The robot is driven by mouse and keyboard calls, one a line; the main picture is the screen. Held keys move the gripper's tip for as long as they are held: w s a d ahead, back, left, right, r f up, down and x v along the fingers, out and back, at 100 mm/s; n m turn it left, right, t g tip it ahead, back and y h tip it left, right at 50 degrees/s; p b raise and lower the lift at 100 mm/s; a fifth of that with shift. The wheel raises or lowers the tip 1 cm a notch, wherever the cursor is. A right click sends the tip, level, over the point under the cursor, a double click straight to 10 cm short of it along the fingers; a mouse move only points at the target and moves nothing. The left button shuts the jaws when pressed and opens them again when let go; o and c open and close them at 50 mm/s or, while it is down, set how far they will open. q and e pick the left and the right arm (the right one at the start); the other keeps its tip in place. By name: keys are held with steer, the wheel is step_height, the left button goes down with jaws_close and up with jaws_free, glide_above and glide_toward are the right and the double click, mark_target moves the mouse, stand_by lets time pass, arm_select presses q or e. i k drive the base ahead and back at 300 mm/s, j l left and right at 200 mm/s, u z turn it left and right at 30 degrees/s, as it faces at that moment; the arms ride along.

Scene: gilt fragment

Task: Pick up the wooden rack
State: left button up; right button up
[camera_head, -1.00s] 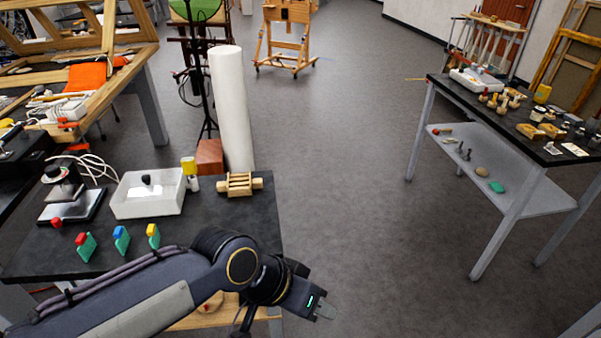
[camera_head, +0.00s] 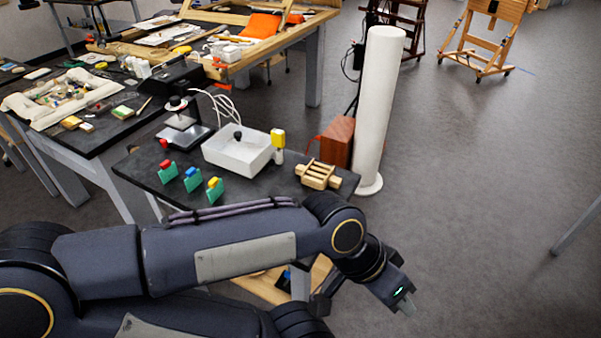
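The wooden rack (camera_head: 318,174) is a small, light-wood slatted piece with a short peg at each side. It lies at the right end of the dark worktable (camera_head: 240,190). My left arm comes in from the left and crosses in front of the table. My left gripper (camera_head: 404,303) is out past the table's right side, nearer to me and lower right of the rack, clearly apart from it. Its fingertips are small and seen edge-on, so their opening does not show. I see nothing held in it. My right gripper is out of view.

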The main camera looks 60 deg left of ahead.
mark_target(317, 175)
steer(key=i+u, duration=0.15)
steer(key=u, duration=0.3)
steer(key=i+u, duration=0.1)
steer(key=u, duration=0.35)
steer(key=i+l+u, duration=0.1)
steer(key=u, duration=0.35)
steer(key=i+l+u, duration=0.1)
steer(key=u, duration=0.35)
steer(key=i+u, duration=0.15)
steer(key=u, duration=0.3)
steer(key=i+l+u, duration=0.1)
steer(key=u, duration=0.35)
steer(key=i+l+u, duration=0.1)
steer(key=l+u, duration=0.15)
steer(key=u, duration=0.15)
steer(key=l+u, duration=0.15)
steer(key=u, duration=0.3)
steer(key=i+l+u, duration=0.1)
steer(key=l+u, duration=0.15)
steer(key=u, duration=0.2)
steer(key=l+u, duration=0.2)
steer(key=u, duration=0.25)
